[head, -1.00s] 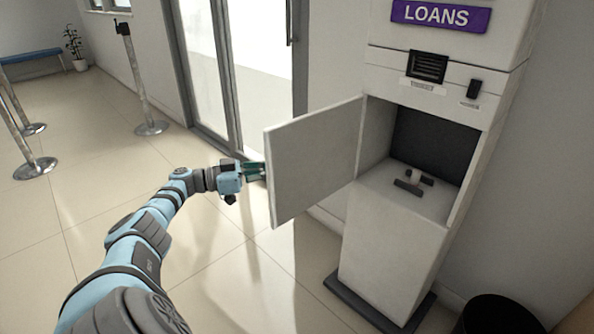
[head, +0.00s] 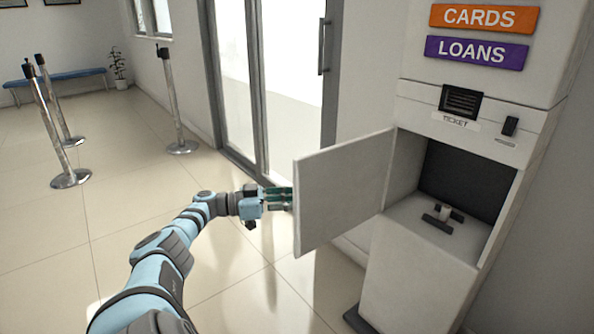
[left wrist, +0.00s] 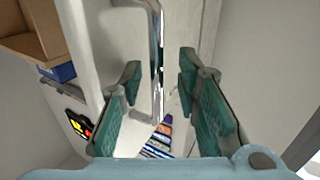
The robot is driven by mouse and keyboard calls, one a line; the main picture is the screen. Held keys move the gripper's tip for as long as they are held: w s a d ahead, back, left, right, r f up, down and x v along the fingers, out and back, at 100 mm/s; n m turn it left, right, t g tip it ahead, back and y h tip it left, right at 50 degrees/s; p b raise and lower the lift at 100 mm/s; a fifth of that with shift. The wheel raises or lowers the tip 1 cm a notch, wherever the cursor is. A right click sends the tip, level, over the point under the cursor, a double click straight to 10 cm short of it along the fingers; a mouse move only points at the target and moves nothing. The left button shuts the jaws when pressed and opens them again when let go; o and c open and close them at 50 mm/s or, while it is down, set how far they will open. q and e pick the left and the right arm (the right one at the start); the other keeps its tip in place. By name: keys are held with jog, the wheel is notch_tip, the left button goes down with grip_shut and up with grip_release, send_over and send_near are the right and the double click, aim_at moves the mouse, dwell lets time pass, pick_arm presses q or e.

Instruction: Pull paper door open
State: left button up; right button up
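The paper door (head: 342,190) is a flat white panel. It stands swung out to the left from the white ticket machine (head: 408,275), and the compartment (head: 445,190) behind it is exposed. My left gripper (head: 280,198) is at the door's free left edge, with its green fingertips partly hidden behind the panel. In the left wrist view, its two green fingers (left wrist: 160,80) are apart. A chrome bar handle (left wrist: 154,60) shows in the gap between them; I cannot tell whether they touch it. My right gripper is not in view.
Inside the compartment are small dark parts (head: 440,218). A glass door (head: 270,80) stands behind the paper door. Posts (head: 174,100) stand at the left. The tiled floor (head: 55,235) left of my arm is clear.

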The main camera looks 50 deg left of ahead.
pick_arm(q)
jog(key=v, duration=0.6)
jog(key=shift+s+a, duration=0.2)
jog(key=shift+s, duration=0.05)
